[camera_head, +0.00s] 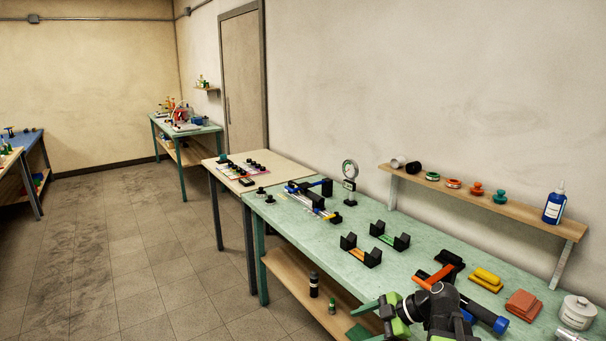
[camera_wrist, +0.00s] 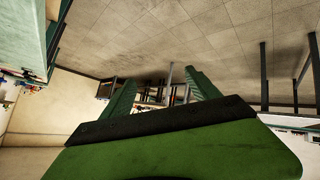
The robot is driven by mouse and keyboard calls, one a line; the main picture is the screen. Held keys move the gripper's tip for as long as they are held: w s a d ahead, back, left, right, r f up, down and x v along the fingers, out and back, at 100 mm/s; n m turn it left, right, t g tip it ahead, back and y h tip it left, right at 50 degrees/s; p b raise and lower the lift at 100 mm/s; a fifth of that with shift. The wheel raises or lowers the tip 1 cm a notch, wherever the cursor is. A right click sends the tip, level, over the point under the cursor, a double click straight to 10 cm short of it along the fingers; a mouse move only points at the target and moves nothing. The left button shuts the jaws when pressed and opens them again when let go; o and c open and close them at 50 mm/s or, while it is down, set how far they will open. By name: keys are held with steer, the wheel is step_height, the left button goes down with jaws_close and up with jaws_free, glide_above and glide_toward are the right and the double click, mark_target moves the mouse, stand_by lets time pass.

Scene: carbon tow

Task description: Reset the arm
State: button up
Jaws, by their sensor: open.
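My gripper (camera_head: 376,316) is at the bottom of the head view, over the front edge of the green workbench (camera_head: 330,228), with my arm folded behind it at lower right. In the wrist view my gripper (camera_wrist: 163,92) shows two green fingers spread apart with nothing between them. Floor tiles and table legs show beyond the fingers, and the wrist picture looks tipped over. Part of the arm is cut off by the lower picture edge.
Black stands (camera_head: 361,250), a dial gauge (camera_head: 349,172), yellow blocks (camera_head: 486,279), orange-brown pads (camera_head: 523,304) and a white jar (camera_head: 577,312) stand on the bench. A wall shelf (camera_head: 480,200) holds a blue bottle (camera_head: 554,204). The floor at left (camera_head: 120,260) is clear.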

steer(key=s+a+f+m+g+h+p, duration=0.1)
steer(key=s+a+f+m+g+h, duration=0.2)
steer(key=a, duration=0.7)
steer(key=s+d+f+m+h, duration=0.1)
steer(key=d+m+h, duration=0.2)
steer(key=m, duration=0.5)
steer(key=s+d+f+m+h, duration=0.1)
steer(key=d+f+m+h, duration=0.1)
steer(key=m, duration=0.6)
steer(key=shift+d+f+g+h, duration=0.3)
steer(key=shift+d+h, duration=0.4)
steer(key=shift+d, duration=0.4)
steer(key=shift+s, duration=0.1)
